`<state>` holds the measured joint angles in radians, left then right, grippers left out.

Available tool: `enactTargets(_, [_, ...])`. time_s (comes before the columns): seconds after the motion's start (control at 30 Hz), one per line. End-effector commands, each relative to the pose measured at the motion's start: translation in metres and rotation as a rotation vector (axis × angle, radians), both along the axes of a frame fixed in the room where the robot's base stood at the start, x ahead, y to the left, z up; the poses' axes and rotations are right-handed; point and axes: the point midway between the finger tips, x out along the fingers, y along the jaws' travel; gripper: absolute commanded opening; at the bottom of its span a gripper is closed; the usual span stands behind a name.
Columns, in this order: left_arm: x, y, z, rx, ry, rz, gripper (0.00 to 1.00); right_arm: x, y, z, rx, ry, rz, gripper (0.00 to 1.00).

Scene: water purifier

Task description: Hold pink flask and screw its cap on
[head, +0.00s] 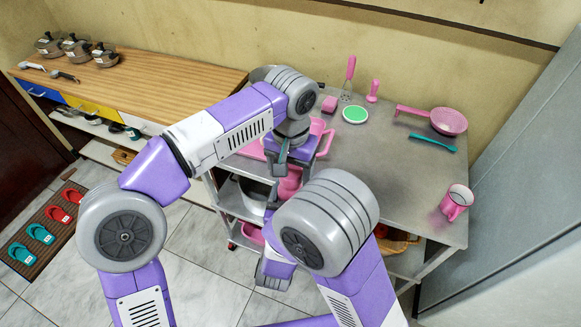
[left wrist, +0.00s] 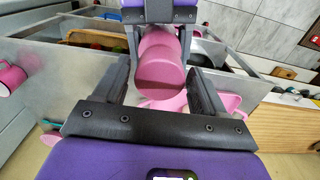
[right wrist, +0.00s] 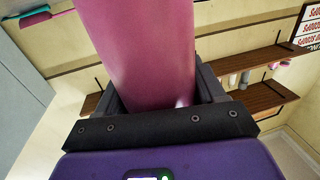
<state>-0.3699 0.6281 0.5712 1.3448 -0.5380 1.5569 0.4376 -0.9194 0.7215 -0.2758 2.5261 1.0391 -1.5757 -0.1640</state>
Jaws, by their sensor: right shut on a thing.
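The pink flask (left wrist: 160,50) shows in the left wrist view with its rounded end toward that camera. It also shows below my left gripper in the head view (head: 288,187), and its smooth side fills the middle of the right wrist view (right wrist: 140,50). My right gripper (right wrist: 155,95) is shut on the flask's body. My left gripper (head: 292,163) is above the flask. In the left wrist view its fingers (left wrist: 163,72) are apart, with gaps on both sides of the flask's end. I cannot make out the cap as a separate part. My right arm hides the flask's lower part in the head view.
A grey metal table (head: 385,170) holds a pink strainer (head: 449,121), a pink mug (head: 456,202), a green-topped round dish (head: 355,114) and a teal utensil (head: 432,143). A pink tray (head: 322,138) lies behind my left gripper. A wooden counter (head: 150,80) with pots stands left.

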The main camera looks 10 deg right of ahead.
Motion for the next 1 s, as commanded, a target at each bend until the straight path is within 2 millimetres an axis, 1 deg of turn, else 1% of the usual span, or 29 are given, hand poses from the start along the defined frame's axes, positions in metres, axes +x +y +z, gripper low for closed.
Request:
enactTargets(0.03, [-0.0001, -0.0001, 0.0002, 0.0, 0.0, 0.0, 0.62, 0.0001, 0.0001, 0.0008, 0.0, -0.002, 0.0, 0.0])
enactTargets(0.3, [0.0001, -0.0001, 0.0003, 0.0, 0.0, 0.0, 0.21, 0.0001, 0.0001, 0.0008, 0.0, -0.002, 0.0, 0.0])
enactTargets(0.33, [0.0001, -0.0001, 0.0003, 0.0, 0.0, 0.0, 0.17, 0.0001, 0.0001, 0.0008, 0.0, -0.002, 0.0, 0.0])
enactTargets(0.43, [0.0001, -0.0001, 0.0003, 0.0, 0.0, -0.022, 0.17, 0.0001, 0.0001, 0.0008, 0.0, -0.002, 0.0, 0.0])
enactTargets(0.57, [0.0001, 0.0, 0.0002, 0.0, 0.0, -0.154, 0.17, 0.0001, 0.0001, 0.0008, 0.0, -0.002, 0.0, 0.0])
enactTargets(0.7, [0.0001, 0.0, 0.0002, 0.0, 0.0, -0.153, 0.17, 0.0001, 0.0001, 0.0007, 0.0, -0.002, 0.0, 0.0])
enactTargets(0.73, [0.0001, 0.0, 0.0003, 0.0, 0.0, -0.153, 0.55, 0.0001, 0.0001, 0.0007, 0.0, -0.002, 0.0, 0.0])
enactTargets(0.9, [0.0001, 0.0, 0.0003, 0.0, 0.0, -0.152, 0.81, 0.0001, 0.0001, 0.0007, 0.0, -0.002, 0.0, 0.0])
enactTargets(0.93, [0.0001, 0.0, 0.0003, 0.0, 0.0, -0.152, 0.83, 0.0001, 0.0001, 0.0007, 0.0, -0.002, 0.0, 0.0])
enactTargets(1.0, [0.0001, -0.0001, 0.0003, 0.0, 0.0, -0.152, 0.83, 0.0001, 0.0001, 0.0007, 0.0, -0.002, 0.0, 0.0])
